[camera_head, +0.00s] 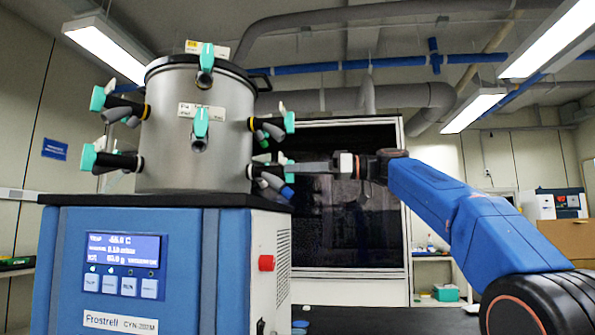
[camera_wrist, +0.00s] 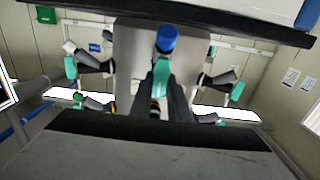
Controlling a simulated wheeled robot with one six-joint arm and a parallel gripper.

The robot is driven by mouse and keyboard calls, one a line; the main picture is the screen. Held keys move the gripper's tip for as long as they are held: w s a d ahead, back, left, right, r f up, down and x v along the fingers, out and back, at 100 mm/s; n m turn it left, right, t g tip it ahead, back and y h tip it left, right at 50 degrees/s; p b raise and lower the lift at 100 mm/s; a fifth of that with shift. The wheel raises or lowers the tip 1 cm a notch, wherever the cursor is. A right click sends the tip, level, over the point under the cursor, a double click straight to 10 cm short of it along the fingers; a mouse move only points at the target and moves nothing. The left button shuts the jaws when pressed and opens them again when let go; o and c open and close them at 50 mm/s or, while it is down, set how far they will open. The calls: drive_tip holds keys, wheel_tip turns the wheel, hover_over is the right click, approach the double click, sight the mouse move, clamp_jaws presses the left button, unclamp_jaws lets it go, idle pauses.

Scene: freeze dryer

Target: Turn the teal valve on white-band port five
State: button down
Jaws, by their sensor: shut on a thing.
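The steel drum (camera_head: 195,130) carries several black ports with teal valves. My gripper (camera_head: 300,168) reaches from the right to the drum's lower right port. In the wrist view, my gripper's dark fingers (camera_wrist: 161,92) are shut on a teal valve (camera_wrist: 161,72), with a blue end (camera_wrist: 166,40) beyond it. In the head view this blue end (camera_head: 287,192) hangs below the port. The valve above it (camera_head: 289,122) is free. Other teal valves sit at front centre (camera_head: 201,122), top (camera_head: 207,56), upper left (camera_head: 98,98) and lower left (camera_head: 88,157).
The drum stands on a blue and white cabinet (camera_head: 190,250) with a lit display (camera_head: 123,248) and a red knob (camera_head: 266,263). A dark-fronted cabinet (camera_head: 345,200) stands behind my arm. Neighbouring ports are close above the gripper.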

drive_tip(key=c, duration=1.7)
unclamp_jaws()
drive_tip(key=s+d, duration=0.1)
drive_tip(key=d, duration=0.4)
drive_tip(key=s+d, duration=0.1)
drive_tip(key=d, duration=0.5)
drive_tip(key=s+d, duration=0.1)
drive_tip(key=d, duration=0.5)
drive_tip(key=shift+s+d, duration=0.1)
drive_tip(key=shift+s, duration=0.05)
